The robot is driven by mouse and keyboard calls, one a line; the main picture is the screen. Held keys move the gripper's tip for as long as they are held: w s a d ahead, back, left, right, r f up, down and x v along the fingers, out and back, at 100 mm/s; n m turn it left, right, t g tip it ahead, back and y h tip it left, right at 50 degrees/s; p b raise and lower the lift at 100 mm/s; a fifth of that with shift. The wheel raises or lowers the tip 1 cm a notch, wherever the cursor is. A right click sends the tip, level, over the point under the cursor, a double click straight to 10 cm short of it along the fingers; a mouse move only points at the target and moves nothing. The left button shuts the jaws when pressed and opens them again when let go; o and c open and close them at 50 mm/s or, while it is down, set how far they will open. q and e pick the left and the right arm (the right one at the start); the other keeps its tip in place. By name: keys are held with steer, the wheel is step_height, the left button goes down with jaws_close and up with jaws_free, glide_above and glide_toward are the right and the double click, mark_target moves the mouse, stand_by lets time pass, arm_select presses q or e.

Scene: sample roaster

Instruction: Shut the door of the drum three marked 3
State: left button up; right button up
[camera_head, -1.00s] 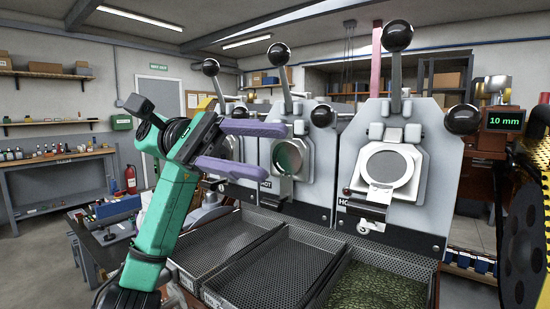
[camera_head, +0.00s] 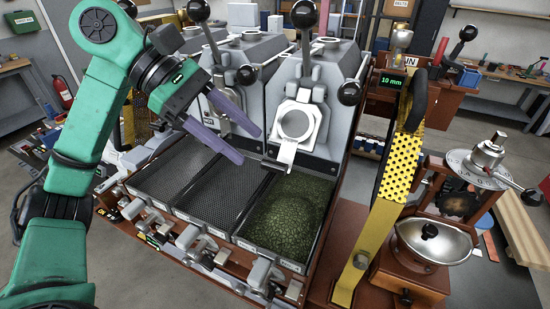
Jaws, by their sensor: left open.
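The roaster's rightmost drum (camera_head: 297,122) shows a pale square face around a round ring, with a small metal flap (camera_head: 287,152) below it. I cannot read a number on it, and I cannot tell whether its door is open or shut. A middle drum (camera_head: 238,100) is partly hidden by my gripper. My left gripper (camera_head: 250,147), with purple fingers on a green arm, is open and empty. Its fingertips are left of and slightly below the rightmost drum's face in the picture, above the trays. My right gripper is not in view.
Perforated trays stand below the drums; the right one (camera_head: 290,252) holds green beans. Black ball-ended levers (camera_head: 304,15) rise from the drums. A yellow guard (camera_head: 385,195) and a grinder (camera_head: 425,245) stand to the right. A display reads 10 mm (camera_head: 391,82).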

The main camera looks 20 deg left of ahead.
mark_target(274, 164)
arm_select(q)
steer(key=x, duration=0.2)
steer(key=p+x, duration=0.1)
steer(key=x, duration=0.4)
steer(key=shift+s+d+r, duration=0.2)
steer(key=shift+s+d, duration=0.1)
steer(key=shift+d, duration=0.3)
steer(key=shift+w+f, duration=0.1)
steer(key=shift+f, duration=0.1)
steer(key=shift+w+f, duration=0.1)
jaws_close()
steer(key=shift+f, duration=0.15)
